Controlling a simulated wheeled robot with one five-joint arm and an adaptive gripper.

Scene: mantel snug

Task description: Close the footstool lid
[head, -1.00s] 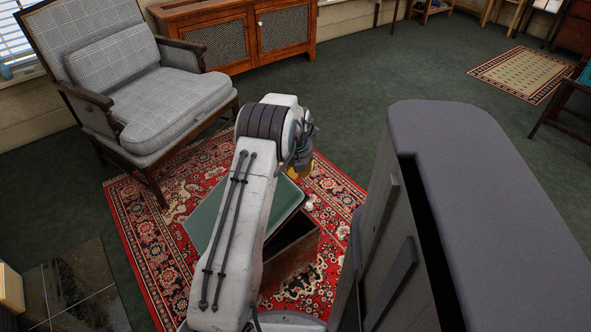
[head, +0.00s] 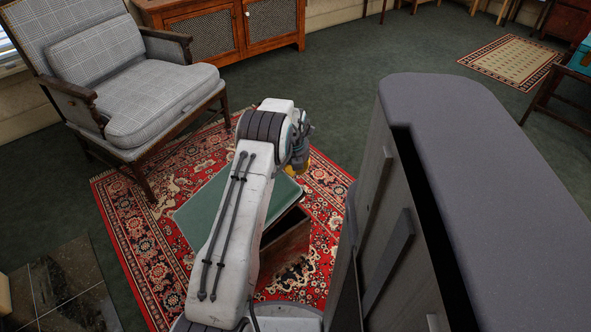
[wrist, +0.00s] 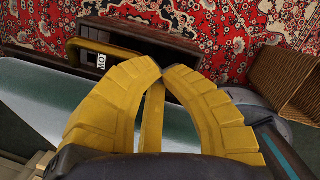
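The footstool stands on the red rug with its green lid (head: 205,212) partly raised and tilted above the dark brown wooden box (head: 288,250). A dark gap shows between lid and box on the right side. My arm hides the middle of the lid. My gripper (head: 300,165) is at the lid's far edge, its yellow fingers partly hidden by the wrist. In the wrist view my gripper (wrist: 162,72) has its fingertips together with nothing between them. The pale green lid surface (wrist: 50,105) lies below and left of the fingers; contact cannot be told.
A grey checked armchair (head: 150,95) stands at the left rear of the patterned red rug (head: 135,230). A wooden cabinet (head: 225,35) is behind. A wicker basket (wrist: 285,80) shows at right in the wrist view.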

